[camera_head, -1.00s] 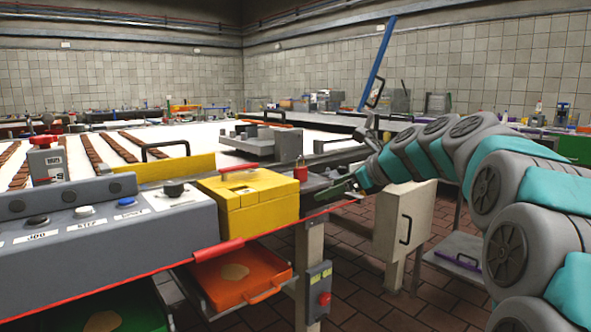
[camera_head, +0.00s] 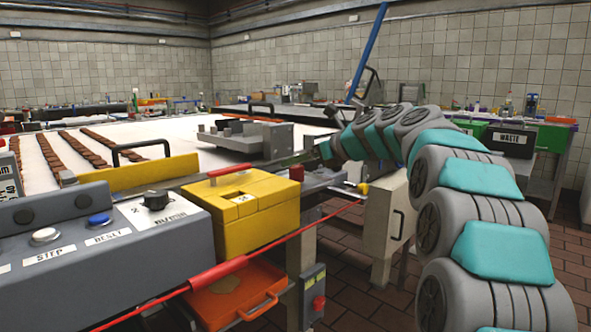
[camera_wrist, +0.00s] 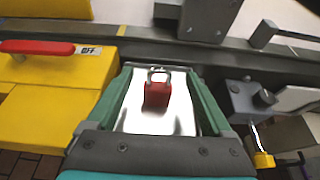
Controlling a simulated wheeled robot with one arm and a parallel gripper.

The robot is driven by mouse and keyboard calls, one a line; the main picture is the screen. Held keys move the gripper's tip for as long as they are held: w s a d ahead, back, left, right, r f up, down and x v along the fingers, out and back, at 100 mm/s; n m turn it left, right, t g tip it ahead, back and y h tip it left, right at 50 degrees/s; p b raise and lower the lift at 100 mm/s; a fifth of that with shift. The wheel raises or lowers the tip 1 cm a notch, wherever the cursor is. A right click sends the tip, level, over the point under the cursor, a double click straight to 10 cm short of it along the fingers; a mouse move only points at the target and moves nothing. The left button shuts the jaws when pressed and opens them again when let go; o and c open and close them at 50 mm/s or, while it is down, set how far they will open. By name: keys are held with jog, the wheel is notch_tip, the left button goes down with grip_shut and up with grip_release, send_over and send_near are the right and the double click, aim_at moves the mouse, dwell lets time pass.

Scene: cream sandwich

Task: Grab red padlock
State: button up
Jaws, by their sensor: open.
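The red padlock (camera_wrist: 157,95) has a grey shackle and stands upright in the wrist view, between the two green fingers of my gripper (camera_wrist: 157,80). The fingers are open, with a gap on both sides of the padlock. They do not appear to touch it. In the head view, the red padlock (camera_head: 296,173) shows small at the right edge of the yellow box. My gripper's fingers are hard to make out there, close beside the padlock.
A yellow box (camera_head: 250,212) with a red OFF handle (camera_wrist: 38,47) stands just left of my gripper. A grey rail (camera_wrist: 130,45) runs ahead.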

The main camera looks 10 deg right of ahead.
jog(key=x, duration=0.4)
jog(key=shift+w+a+r, duration=0.2)
jog(key=shift+w+a, duration=0.1)
grip_shut()
dwell(0.4)
